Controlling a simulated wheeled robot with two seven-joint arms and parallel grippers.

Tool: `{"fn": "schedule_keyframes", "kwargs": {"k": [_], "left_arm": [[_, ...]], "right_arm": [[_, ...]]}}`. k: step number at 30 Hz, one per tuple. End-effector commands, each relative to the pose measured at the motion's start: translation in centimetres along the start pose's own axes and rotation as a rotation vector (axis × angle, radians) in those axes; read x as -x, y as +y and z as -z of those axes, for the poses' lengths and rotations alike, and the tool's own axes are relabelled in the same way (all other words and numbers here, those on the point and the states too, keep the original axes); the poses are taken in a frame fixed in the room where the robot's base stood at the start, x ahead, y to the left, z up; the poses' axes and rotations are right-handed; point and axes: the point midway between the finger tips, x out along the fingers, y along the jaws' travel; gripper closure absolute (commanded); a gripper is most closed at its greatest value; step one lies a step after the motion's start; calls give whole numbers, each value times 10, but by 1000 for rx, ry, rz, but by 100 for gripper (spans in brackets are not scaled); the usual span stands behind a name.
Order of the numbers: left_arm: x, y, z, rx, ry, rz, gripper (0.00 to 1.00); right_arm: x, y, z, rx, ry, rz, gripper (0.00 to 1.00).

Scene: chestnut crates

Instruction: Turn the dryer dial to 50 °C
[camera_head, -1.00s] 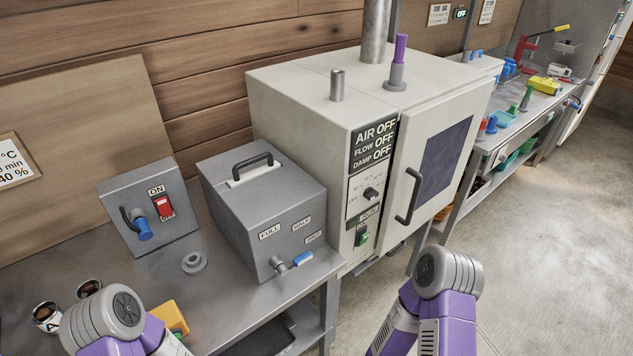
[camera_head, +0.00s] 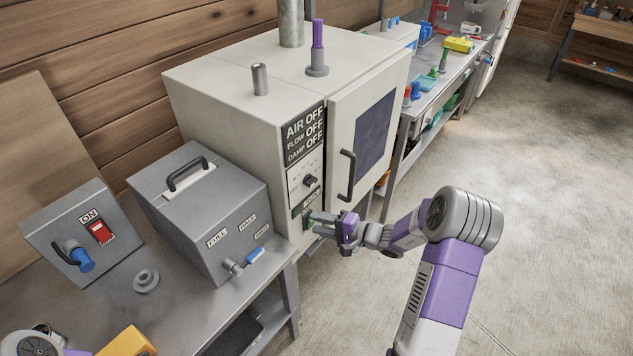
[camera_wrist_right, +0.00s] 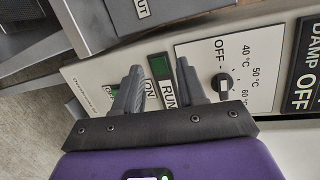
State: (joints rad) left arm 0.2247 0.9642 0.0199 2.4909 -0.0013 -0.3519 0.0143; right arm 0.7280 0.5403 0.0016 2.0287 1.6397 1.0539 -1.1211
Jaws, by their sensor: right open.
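The dryer (camera_head: 230,105) is a pale box with a door on its right. Its black dial (camera_head: 310,181) sits on a white panel below a display reading AIR OFF, FLOW OFF, DAMP OFF. In the right wrist view the dial (camera_wrist_right: 222,84) lies right of the fingers, ringed by OFF, 40, 50 and 60 °C; its exact pointing is too small to tell. My right gripper (camera_head: 322,222) is open and empty, just below the dial and in front of the green RUN switch (camera_wrist_right: 159,66), apart from the dial. My left gripper is out of view.
The dryer door handle (camera_head: 347,175) sticks out right of the dial. A grey box (camera_head: 200,215) with a valve (camera_head: 235,266) stands left of the dryer. A grey switch box (camera_head: 75,235) is farther left. Open floor (camera_head: 550,200) lies to the right.

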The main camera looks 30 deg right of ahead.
Motion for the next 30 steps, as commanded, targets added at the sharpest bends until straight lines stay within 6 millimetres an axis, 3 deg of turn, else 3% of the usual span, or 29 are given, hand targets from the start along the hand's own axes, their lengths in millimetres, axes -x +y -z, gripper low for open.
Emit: {"fn": "schedule_keyframes", "kwargs": {"k": [1, 3, 7, 21, 30], "left_arm": [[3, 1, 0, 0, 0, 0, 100], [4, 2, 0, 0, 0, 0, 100], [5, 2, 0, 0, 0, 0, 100], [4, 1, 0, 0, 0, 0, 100], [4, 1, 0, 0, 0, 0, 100]], "right_arm": [[11, -23, 18, 34, 57, 70, 60], [24, -46, 35, 74, 118, 147, 60], [33, -67, 51, 116, 174, 218, 60], [-28, -84, 62, 120, 178, 225, 60], [-36, -85, 64, 118, 180, 223, 60]]}}
